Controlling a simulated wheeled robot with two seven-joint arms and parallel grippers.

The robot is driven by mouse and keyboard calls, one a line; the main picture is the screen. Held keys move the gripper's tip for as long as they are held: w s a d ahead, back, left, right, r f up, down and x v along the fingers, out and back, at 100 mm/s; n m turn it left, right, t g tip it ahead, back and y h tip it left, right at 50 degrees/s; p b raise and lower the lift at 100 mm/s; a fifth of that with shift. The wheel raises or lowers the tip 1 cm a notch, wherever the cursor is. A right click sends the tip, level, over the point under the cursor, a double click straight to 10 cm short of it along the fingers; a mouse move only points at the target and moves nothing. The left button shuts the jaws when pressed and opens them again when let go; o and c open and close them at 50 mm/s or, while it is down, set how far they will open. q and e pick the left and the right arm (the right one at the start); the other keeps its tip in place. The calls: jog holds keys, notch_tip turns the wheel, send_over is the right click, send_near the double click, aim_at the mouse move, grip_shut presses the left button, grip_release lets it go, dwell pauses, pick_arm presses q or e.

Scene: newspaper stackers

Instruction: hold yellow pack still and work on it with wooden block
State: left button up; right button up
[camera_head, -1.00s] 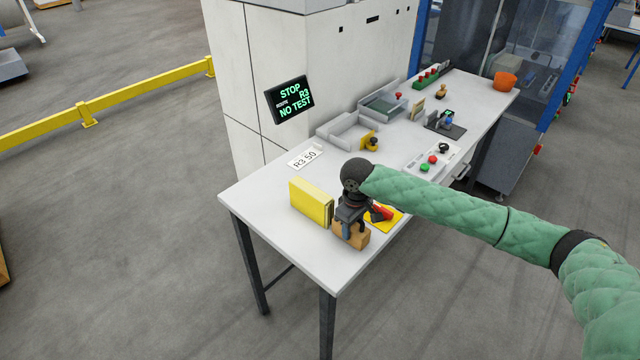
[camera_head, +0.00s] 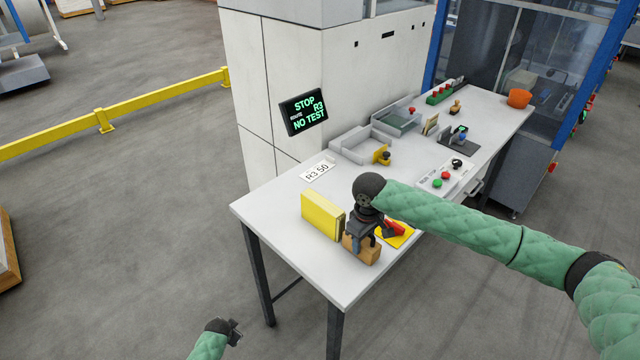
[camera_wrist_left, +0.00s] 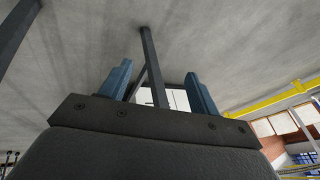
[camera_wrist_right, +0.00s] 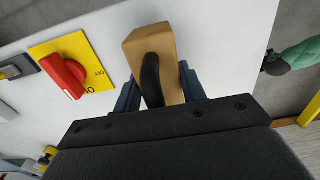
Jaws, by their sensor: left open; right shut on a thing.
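The yellow pack (camera_head: 322,216) stands upright on its long edge near the front left of the white table. My right gripper (camera_head: 362,238) is shut on the wooden block (camera_head: 366,254), which is at or just above the table top, right of the pack. In the right wrist view the block (camera_wrist_right: 152,50) sits between the blue fingers, with a dark curved handle on it. My left gripper (camera_head: 234,330) is low, in front of the table's left end, away from the pack. In the left wrist view its blue fingers (camera_wrist_left: 160,88) are apart and empty.
A red rotary switch on a yellow plate (camera_head: 404,238) is beside the block. An R3 50 card (camera_head: 318,171) lies behind the pack. The front left table top is clear.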

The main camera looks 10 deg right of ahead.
pick_arm(q)
jog(key=w+r+m+t, duration=0.2)
jog(key=w+r+m, duration=0.2)
jog(key=w+r, duration=1.7)
jog(key=w+d+r+m, duration=0.1)
jog(key=w+r, duration=0.3)
jog(key=r, duration=0.5)
jog(key=w+r+m+t, duration=0.1)
jog(key=w+r, duration=0.2)
jog(key=r, duration=0.5)
jog(key=w+d+r+m, duration=0.1)
jog(key=w+r, duration=0.3)
jog(key=r, duration=0.5)
jog(key=d+r+m, duration=0.1)
jog(key=d+r, duration=0.1)
jog(key=d, duration=0.1)
notch_tip(320, 180, up, 8)
jog(key=m+g, duration=0.8)
jog(key=m, duration=0.4)
send_over(320, 213)
jog(key=w, duration=0.4)
jog(key=shift+s+f, duration=0.2)
jog(key=shift+s, duration=0.05)
jog(key=shift+s+d, duration=0.15)
jog(key=shift+s, duration=0.15)
jog(key=shift+f, duration=0.3)
notch_tip(320, 213, down, 11)
jog(key=shift+f, duration=0.15)
